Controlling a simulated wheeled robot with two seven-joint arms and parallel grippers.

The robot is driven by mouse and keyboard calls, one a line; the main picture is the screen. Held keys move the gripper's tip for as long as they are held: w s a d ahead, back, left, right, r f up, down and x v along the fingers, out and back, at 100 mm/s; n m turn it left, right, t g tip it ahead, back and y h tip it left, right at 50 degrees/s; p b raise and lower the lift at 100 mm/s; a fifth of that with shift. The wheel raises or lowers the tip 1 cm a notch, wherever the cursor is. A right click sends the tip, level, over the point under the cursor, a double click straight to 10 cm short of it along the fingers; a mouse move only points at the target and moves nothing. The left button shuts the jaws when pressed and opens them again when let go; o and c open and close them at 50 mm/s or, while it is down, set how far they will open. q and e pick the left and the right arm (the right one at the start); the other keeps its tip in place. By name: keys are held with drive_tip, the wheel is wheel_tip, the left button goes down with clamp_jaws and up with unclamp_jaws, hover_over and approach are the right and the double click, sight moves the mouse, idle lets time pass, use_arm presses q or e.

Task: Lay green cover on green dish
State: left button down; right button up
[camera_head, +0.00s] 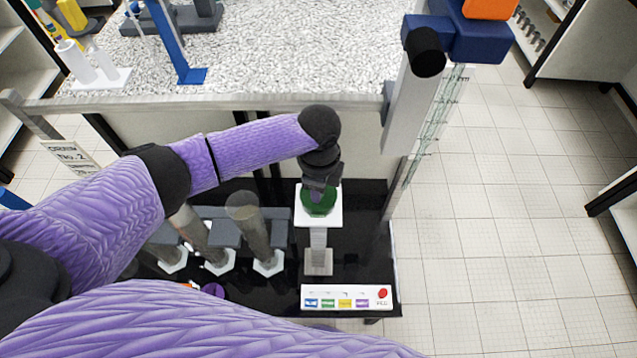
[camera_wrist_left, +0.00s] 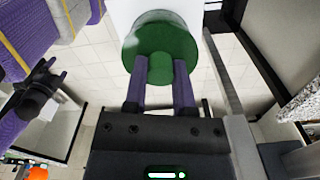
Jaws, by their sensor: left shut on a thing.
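My left gripper (camera_head: 319,188) points down over the small white platform and is shut on the knob of the green cover (camera_head: 320,204). In the left wrist view the two purple fingers (camera_wrist_left: 160,88) close on the knob, and the round green cover (camera_wrist_left: 165,38) extends beyond them. The green dish cannot be told apart from the cover; a paler rim shows at the cover's far edge in the wrist view. Whether the cover touches the dish is hidden. A dark part, perhaps my right gripper (camera_wrist_left: 38,92), shows at the wrist view's left; its fingers are unclear.
The white platform (camera_head: 303,216) stands on a black base (camera_head: 350,262). Several grey cylinders (camera_head: 250,226) stand to its left. A white panel with coloured labels and a red button (camera_head: 382,293) lies in front. A speckled worktop (camera_head: 270,50) is behind; open tiled floor is right.

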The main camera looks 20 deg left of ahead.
use_arm(q)
drive_tip(key=shift+f, duration=0.5)
